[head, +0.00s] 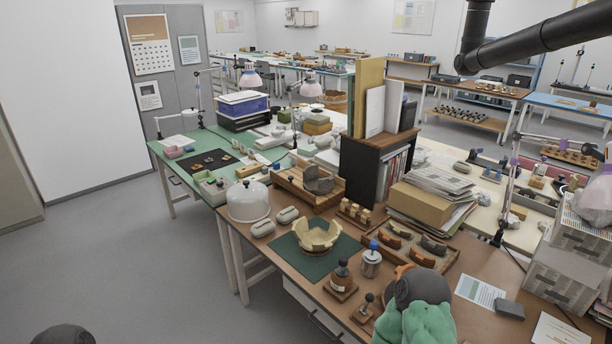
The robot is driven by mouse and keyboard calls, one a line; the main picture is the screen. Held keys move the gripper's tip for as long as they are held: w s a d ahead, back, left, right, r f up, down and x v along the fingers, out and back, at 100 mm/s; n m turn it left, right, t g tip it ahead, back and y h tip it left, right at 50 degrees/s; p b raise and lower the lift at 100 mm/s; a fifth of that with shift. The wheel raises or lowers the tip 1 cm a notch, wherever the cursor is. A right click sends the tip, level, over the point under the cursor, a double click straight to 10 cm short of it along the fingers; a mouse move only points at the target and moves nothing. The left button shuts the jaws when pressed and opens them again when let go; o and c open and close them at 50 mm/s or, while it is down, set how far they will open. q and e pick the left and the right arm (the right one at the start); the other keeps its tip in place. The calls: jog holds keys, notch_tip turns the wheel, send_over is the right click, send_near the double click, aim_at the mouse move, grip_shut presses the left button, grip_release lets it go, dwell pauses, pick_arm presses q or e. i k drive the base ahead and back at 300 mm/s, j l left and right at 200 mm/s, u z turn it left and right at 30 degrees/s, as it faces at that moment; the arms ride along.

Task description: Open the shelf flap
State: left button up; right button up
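A small brown shelf unit (357,173) stands on the brown workbench, right of the picture's middle. Its right-facing side shows upright books or binders (396,172) inside. Its left-facing side is a plain dark panel. Folders and a tall yellowish board (368,90) stand on its top. I cannot make out a separate flap on it, nor whether one is open or shut.
The brown workbench holds a pale broken bowl (318,236) on a dark green mat (336,259), a white dome (248,201), a sherd tray (452,255) and a cardboard box with papers (420,202). A green object with a dark rounded top (422,288) blocks part of the front. Floor (110,260) at left is clear.

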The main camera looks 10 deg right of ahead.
aim_at(309, 197)
jog(key=l, duration=0.5)
jog(key=i+l, duration=0.1)
jog(key=l, duration=0.4)
jog(key=i+j, duration=0.35)
jog(key=i, duration=0.15)
jog(key=i+j+u, duration=0.15)
jog(key=i+j, duration=0.25)
jog(key=i, duration=0.15)
